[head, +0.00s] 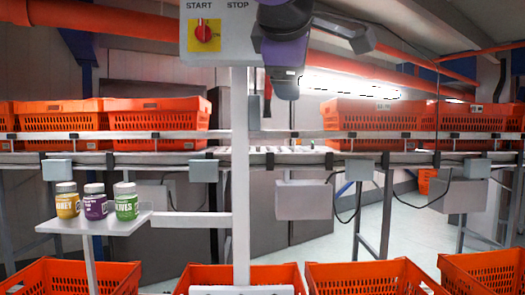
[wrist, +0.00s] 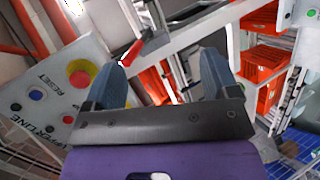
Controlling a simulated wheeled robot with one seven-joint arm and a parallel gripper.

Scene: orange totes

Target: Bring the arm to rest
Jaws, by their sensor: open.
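My gripper (wrist: 160,78) shows in the wrist view with its two blue-grey fingers spread apart. Nothing is between them. In the head view my purple and grey arm hangs at the top centre, just right of a grey control box (head: 220,48). The fingers cannot be made out there. In the wrist view a control panel (wrist: 52,85) with a red button on a yellow ring lies left of the fingers.
A small white shelf (head: 95,222) at the left holds a yellow jar (head: 67,204), a purple jar (head: 96,205) and a green jar (head: 126,204). Orange totes (head: 158,122) line the conveyor behind; more totes (head: 366,280) stand in front. A white post (head: 240,180) rises mid-view.

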